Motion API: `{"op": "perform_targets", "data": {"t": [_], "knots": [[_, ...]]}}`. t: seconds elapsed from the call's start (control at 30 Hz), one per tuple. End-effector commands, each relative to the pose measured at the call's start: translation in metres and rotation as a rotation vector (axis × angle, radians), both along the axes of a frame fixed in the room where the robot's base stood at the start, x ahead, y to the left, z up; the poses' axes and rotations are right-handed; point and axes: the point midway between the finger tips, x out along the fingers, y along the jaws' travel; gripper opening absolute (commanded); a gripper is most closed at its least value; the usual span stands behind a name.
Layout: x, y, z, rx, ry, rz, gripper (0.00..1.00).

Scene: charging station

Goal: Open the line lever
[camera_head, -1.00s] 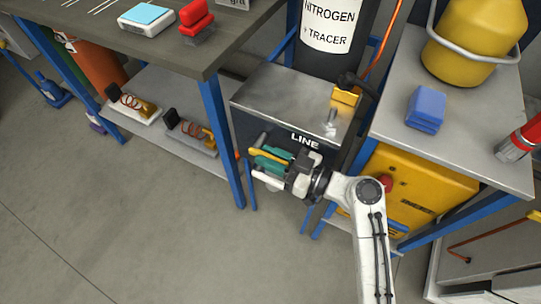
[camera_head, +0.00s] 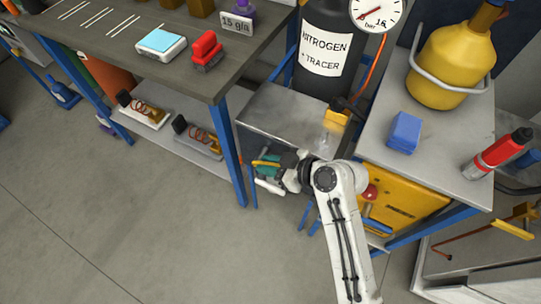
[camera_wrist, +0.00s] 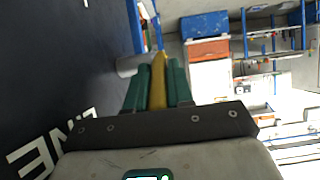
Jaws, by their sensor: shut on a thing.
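The line lever is a yellow bar (camera_wrist: 159,82) seen in the wrist view between the green fingers of my gripper (camera_wrist: 158,85). In the head view its yellow end (camera_head: 264,163) shows at the front of the dark cabinet under the nitrogen bottle. My gripper (camera_head: 266,169) is shut on the lever there, with one finger on each side. White "LINE" lettering (camera_wrist: 50,145) on the dark panel shows partly in the wrist view; in the head view my arm hides it. The lever's pivot is hidden.
A pale cylinder (camera_head: 269,186) sticks out just below the gripper. The workbench's blue leg (camera_head: 228,150) stands close on the left. A yellow box with a red button (camera_head: 370,192) is at right, behind my arm. The floor (camera_head: 110,220) is clear at lower left.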

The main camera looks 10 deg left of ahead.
Motion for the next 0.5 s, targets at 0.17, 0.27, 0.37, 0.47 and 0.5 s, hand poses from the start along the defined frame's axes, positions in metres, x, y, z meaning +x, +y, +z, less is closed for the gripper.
{"op": "perform_targets", "data": {"t": [0.17,0.27,0.37,0.47,0.5], "knots": [[0.001,0.006,0.016,-0.161,0.057,0.004,0.0],[0.003,0.008,0.018,-0.251,0.09,0.003,0.0],[0.004,0.012,0.02,-0.341,0.121,0.004,0.0],[0.005,0.014,0.022,-0.432,0.153,0.004,0.0],[0.006,0.016,0.022,-0.466,0.166,0.003,0.0]]}}
